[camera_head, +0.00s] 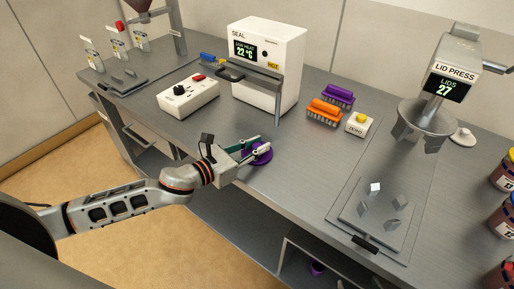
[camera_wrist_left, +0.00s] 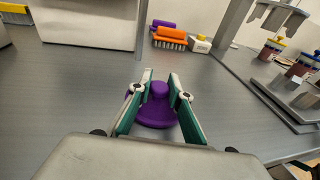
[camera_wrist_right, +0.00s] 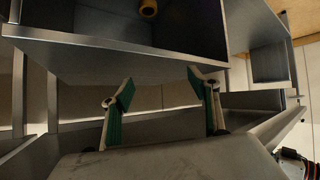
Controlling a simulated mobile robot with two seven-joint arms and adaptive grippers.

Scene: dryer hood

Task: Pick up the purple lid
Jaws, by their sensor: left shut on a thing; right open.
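The purple lid (camera_head: 262,155) is a round disc with a knob and sits at the front part of the grey bench. My left gripper (camera_head: 258,148) is at the lid, with its green-padded fingers on both sides of the knob. In the left wrist view the lid (camera_wrist_left: 153,117) shows between the fingers (camera_wrist_left: 160,95), which are shut on its knob. Whether the lid touches the bench is hard to tell. My right gripper (camera_wrist_right: 160,95) is open and empty, in front of shelves under a bench; it does not show in the head view.
A white SEAL machine (camera_head: 268,70) stands behind the lid, with a white control box (camera_head: 188,96) to its left. Purple (camera_head: 338,95) and orange (camera_head: 324,112) brushes and a ZERO button box (camera_head: 359,124) are to the right. The lid press (camera_head: 447,85) stands further right. Bench right of the lid is clear.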

